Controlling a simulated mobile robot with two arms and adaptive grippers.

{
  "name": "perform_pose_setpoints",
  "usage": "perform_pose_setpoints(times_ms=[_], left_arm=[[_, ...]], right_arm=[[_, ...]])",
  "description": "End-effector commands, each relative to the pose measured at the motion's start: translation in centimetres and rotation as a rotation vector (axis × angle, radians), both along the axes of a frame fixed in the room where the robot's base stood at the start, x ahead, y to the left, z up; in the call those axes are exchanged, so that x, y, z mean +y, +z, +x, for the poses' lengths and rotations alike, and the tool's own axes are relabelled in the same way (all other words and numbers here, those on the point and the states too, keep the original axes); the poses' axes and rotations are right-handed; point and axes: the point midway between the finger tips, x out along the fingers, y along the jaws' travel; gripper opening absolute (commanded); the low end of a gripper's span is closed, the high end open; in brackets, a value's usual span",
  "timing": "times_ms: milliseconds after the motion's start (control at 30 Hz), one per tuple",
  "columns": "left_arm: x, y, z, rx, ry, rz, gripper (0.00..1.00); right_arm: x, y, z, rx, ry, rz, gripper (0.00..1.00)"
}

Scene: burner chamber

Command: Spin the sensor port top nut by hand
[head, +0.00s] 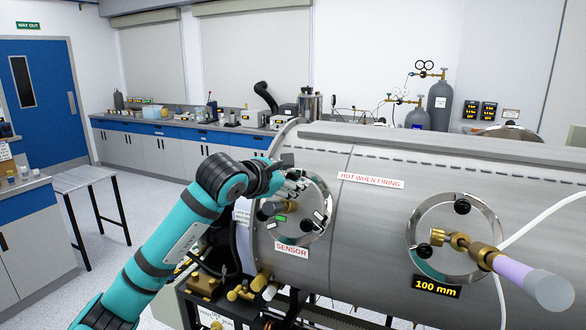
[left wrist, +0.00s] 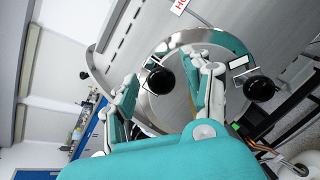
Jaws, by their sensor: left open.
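The sensor port (head: 327,211) is a round steel flange on the side of the grey chamber, above a red SENSOR label (head: 291,250). My left gripper (head: 292,183) is at the top of this flange, and it hides the top nut in the head view. In the left wrist view, the top nut (left wrist: 160,80) is a round black knob lying between the two spread fingers of my left gripper (left wrist: 168,76). The gripper is open; I cannot tell whether a finger touches the knob. Another black knob (left wrist: 260,88) is outside the fingers, to the right. My right gripper is not in view.
The chamber (head: 380,215) fills the right side. A second flange (head: 480,210) marked 100 mm carries a brass fitting and a lilac tube (head: 520,277) sticking out. Brass fittings (head: 240,292) stand below the sensor port. Open floor lies at the left.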

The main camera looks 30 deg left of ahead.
Motion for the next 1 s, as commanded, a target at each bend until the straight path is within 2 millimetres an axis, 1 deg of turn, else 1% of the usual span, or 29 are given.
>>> perform_pose_setpoints(times_ms=[33, 167, 433, 467, 833, 1000], left_arm=[[-0.06, -0.03, 0.52, 0.002, 0.0, -0.002, 0.5], [-0.08, -0.42, 1.21, 0.001, 0.001, 0.001, 0.5], [-0.11, -0.56, 1.36, 0.001, 0.0, 0.001, 0.5], [-0.11, -0.56, 1.35, 0.001, 0.0, 0.001, 0.48], [-0.12, -0.52, 1.33, 0.0, 0.0, 0.001, 0.0], [-0.11, -0.53, 1.33, 0.0, -0.001, 0.004, 0.0]], right_arm=[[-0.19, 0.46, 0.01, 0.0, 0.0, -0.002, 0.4], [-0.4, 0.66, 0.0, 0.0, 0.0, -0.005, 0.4], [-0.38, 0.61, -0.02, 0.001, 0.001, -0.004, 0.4], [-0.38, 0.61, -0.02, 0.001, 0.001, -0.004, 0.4], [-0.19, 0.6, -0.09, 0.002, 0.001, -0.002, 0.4], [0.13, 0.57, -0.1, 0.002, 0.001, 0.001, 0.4]])
